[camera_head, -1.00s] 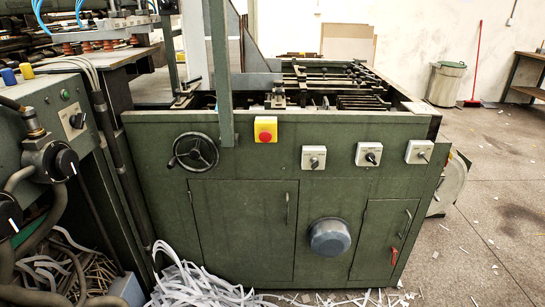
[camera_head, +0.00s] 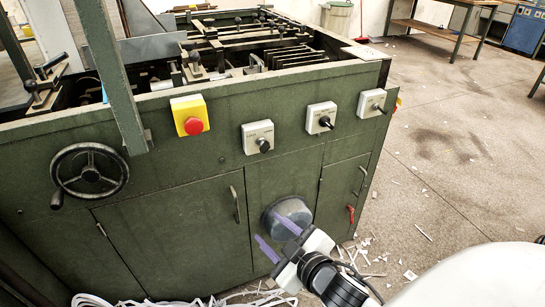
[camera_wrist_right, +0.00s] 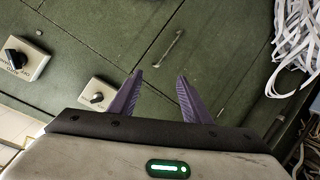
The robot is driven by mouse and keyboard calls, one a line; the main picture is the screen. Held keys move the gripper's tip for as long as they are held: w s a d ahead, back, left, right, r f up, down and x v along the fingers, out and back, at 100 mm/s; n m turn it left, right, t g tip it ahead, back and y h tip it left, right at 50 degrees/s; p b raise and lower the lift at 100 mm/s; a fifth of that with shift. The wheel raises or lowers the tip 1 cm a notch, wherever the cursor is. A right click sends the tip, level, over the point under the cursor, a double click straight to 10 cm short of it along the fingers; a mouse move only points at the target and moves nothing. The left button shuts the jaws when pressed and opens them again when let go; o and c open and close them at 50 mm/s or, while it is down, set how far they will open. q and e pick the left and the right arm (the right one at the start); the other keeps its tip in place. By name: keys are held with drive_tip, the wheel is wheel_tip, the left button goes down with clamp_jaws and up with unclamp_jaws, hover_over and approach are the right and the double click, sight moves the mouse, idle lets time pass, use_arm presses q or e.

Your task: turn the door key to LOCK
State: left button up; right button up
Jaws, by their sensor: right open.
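The red door key (camera_head: 351,214) sits on the narrow right-hand door (camera_head: 340,195) of the green machine, below that door's handle. It is small, and its exact turn is hard to read. My right gripper (camera_head: 268,227) is open and empty, with purple fingers, in front of the round grey cap and to the left of the key, apart from it. In the right wrist view, the open fingers (camera_wrist_right: 160,75) point at the green panel with nothing between them, and the key does not show. My left gripper is not in view.
Above are a yellow box with a red button (camera_head: 190,115) and several grey switch boxes (camera_head: 321,118). A handwheel (camera_head: 89,170) juts out at left. White paper strips (camera_wrist_right: 297,40) lie by the machine.

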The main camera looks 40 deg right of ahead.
sight(266, 149)
drive_tip(key=w+d+r+n+t+h+b, duration=0.1)
drive_tip(key=w+d+r+t, duration=0.15)
drive_tip(key=r, duration=0.35)
drive_tip(key=w+d+r+t+h+b, duration=0.1)
drive_tip(key=w+d+r+h, duration=0.15)
drive_tip(key=r, duration=0.35)
drive_tip(key=shift+y, duration=0.35)
drive_tip(key=x, duration=0.6)
drive_tip(key=d+x, duration=0.1)
drive_tip(key=x, duration=0.2)
drive_tip(key=shift+s, duration=0.1)
drive_tip(key=c, duration=1.1)
drive_tip(key=shift+o, duration=0.3)
drive_tip(key=shift+p, duration=0.3)
